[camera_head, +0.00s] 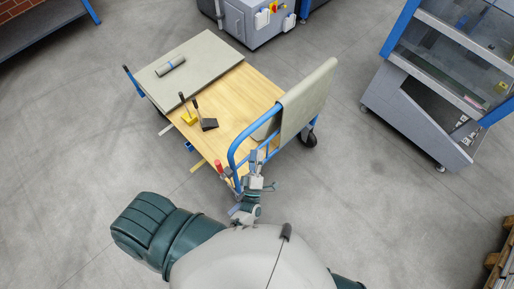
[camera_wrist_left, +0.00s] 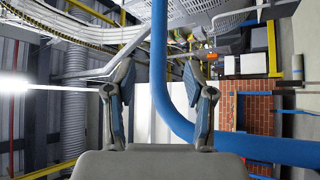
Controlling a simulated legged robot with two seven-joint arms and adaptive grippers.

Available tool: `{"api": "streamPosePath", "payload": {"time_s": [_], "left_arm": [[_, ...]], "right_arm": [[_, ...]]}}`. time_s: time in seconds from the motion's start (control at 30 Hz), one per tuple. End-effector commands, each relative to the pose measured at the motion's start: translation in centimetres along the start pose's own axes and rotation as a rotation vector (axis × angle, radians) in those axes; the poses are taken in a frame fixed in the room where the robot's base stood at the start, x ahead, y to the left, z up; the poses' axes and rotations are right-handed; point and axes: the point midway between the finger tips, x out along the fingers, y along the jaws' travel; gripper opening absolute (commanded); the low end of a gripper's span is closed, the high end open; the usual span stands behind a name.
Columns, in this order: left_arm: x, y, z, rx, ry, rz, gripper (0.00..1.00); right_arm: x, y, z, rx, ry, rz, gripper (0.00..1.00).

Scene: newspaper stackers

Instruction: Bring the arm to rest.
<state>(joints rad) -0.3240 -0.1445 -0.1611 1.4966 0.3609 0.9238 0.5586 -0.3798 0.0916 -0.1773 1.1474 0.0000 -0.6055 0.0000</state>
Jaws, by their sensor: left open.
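My left gripper (camera_head: 257,161) is beside the blue handle rail (camera_head: 234,150) at the near end of a wooden-topped cart (camera_head: 232,98). In the left wrist view its two fingers (camera_wrist_left: 158,75) are spread apart with nothing clamped. The blue rail (camera_wrist_left: 159,60) runs down between the fingers in the picture, then curves right behind the right finger. I cannot tell how close it is to them. My right gripper is not in the head view.
A grey board (camera_head: 205,58) with a small roll (camera_head: 170,65) lies on the cart's far part. A yellow-based tool (camera_head: 188,117) and a black-based tool (camera_head: 208,124) stand nearby. A grey sheet (camera_head: 308,98) hangs over the rail.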

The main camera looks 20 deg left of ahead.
Motion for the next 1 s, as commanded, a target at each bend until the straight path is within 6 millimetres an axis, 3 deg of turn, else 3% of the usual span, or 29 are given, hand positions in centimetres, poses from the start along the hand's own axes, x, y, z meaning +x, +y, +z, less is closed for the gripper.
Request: {"api": "streamPosePath", "payload": {"time_s": [0.5, 0.57, 0.67, 0.77, 0.83, 0.9, 1.0], "left_arm": [[0.0, -0.1, 0.1, 0.003, -0.005, -0.002, 0.54], [-0.2, -0.5, 0.6, 0.019, -0.035, -0.013, 0.54], [-1.4, -2.8, 3.0, 0.099, -0.173, -0.065, 0.54], [-4.7, -7.2, 6.6, 0.249, -0.425, -0.154, 0.54], [-8.4, -11.0, 8.8, 0.378, -0.637, -0.224, 0.54], [-12.8, -14.8, 10.1, 0.507, -0.85, -0.289, 0.54], [-19.6, -19.9, 10.0, 0.679, -1.144, -0.374, 0.54]], "right_arm": [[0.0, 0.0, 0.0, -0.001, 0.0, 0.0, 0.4], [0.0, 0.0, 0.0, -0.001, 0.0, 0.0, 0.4], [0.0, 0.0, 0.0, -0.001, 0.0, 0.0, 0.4], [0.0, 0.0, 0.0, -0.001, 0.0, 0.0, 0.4], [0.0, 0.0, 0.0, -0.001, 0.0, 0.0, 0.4], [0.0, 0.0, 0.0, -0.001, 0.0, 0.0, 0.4], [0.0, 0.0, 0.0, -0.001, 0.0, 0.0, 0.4]]}}
